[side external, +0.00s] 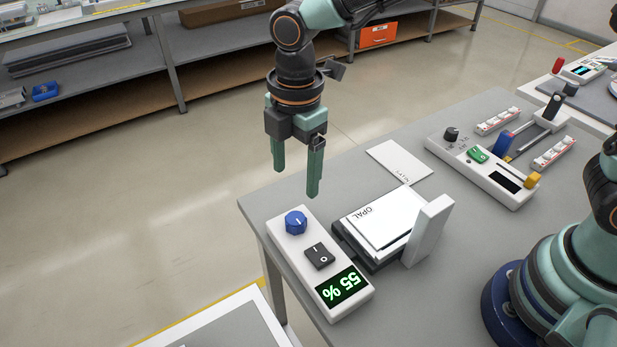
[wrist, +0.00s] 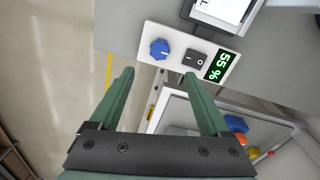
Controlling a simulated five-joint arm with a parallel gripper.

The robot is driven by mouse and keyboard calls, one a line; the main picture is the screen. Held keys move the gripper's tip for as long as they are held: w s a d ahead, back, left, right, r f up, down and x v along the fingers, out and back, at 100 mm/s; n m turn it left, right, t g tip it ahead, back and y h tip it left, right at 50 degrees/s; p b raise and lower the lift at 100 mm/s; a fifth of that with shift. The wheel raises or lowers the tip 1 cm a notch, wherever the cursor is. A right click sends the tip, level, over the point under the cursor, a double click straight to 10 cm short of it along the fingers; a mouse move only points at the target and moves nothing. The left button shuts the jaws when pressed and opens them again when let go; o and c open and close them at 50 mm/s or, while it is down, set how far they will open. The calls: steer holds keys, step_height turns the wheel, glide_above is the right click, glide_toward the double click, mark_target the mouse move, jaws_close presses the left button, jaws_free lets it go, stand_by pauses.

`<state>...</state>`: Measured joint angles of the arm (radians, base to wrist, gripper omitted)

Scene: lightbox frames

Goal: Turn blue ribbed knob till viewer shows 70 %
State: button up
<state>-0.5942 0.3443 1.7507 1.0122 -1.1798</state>
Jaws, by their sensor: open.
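The blue ribbed knob (side external: 296,222) sits at the far end of a white control box (side external: 283,256), with a white pointer line on its top. A black rocker switch (side external: 319,256) is in the middle of the box. My gripper (side external: 295,183) is open and empty, above the box and apart from the knob.
A viewer with white sheets marked OPAL (side external: 378,222) and an upright white block (side external: 429,230) stand right beside the box. A white card (side external: 399,162) lies behind. Another control box (side external: 482,170) stands farther right. The table's left edge is close to the box.

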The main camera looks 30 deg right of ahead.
mark_target(296, 219)
steer(key=f, duration=1.1)
steer(key=shift+w+f, duration=0.2)
steer(key=shift+c, duration=0.3)
jaws_close()
steer(key=shift+m, duration=0.4)
steer(key=m, duration=0.4)
steer(key=shift+m, duration=0.3)
steer(key=m, duration=0.4)
steer(key=shift+s+a, duration=0.1)
steer(key=shift+m, duration=0.3)
